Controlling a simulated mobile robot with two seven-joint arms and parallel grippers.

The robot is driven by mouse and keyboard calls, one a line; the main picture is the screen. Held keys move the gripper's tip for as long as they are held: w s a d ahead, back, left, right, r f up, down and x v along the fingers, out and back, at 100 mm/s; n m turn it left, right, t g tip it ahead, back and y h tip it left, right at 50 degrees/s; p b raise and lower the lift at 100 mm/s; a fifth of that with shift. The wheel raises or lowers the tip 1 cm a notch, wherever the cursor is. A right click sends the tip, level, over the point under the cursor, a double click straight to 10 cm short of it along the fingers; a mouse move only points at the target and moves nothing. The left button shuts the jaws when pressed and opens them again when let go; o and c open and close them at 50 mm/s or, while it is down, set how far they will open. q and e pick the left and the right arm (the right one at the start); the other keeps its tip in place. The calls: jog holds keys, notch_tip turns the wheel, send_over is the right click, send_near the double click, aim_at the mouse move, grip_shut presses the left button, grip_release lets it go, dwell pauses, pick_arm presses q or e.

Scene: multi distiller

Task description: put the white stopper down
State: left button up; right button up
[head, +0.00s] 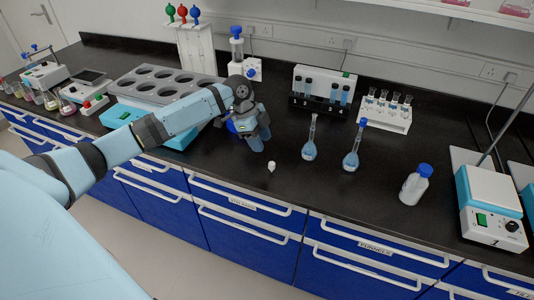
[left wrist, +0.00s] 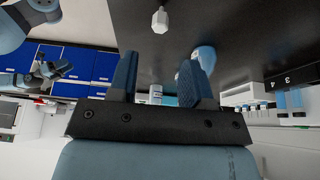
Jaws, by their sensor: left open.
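The small white stopper (head: 271,166) stands on the black bench top near its front edge. It also shows at the top of the left wrist view (left wrist: 160,20), apart from my fingers. My left gripper (head: 262,138) points down over the bench, just behind the stopper in the head view. Its two blue fingers are spread in the left wrist view (left wrist: 155,78), with nothing held between them.
Two long-necked flasks with blue liquid (head: 309,151) (head: 351,160) stand right of the stopper. A blue-capped bottle (head: 414,187) and a hotplate (head: 488,205) are farther right. A grey block with round wells (head: 165,83) lies left of my gripper. Vial racks (head: 322,97) (head: 384,112) stand behind.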

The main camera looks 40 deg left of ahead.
pick_arm(q)
jog(key=v, duration=0.2)
jog(key=shift+a+r, duration=0.15)
jog(key=shift+r, duration=0.15)
jog(key=shift+f, duration=0.1)
jog(key=s+d+f+n, duration=0.3)
jog(key=s+d+f, duration=0.8)
jog(key=s+d, duration=0.4)
jog(key=s+r+n+t+y, duration=0.2)
jog(key=s+n+t+y, duration=0.15)
jog(key=s+n, duration=1)
jog(key=w+d+f+m+t+h+p, duration=0.2)
jog(key=d+m+t+p, duration=0.2)
jog(key=p, duration=0.7)
jog(key=d+t, duration=0.2)
jog(key=shift+w+d+f, duration=0.25)
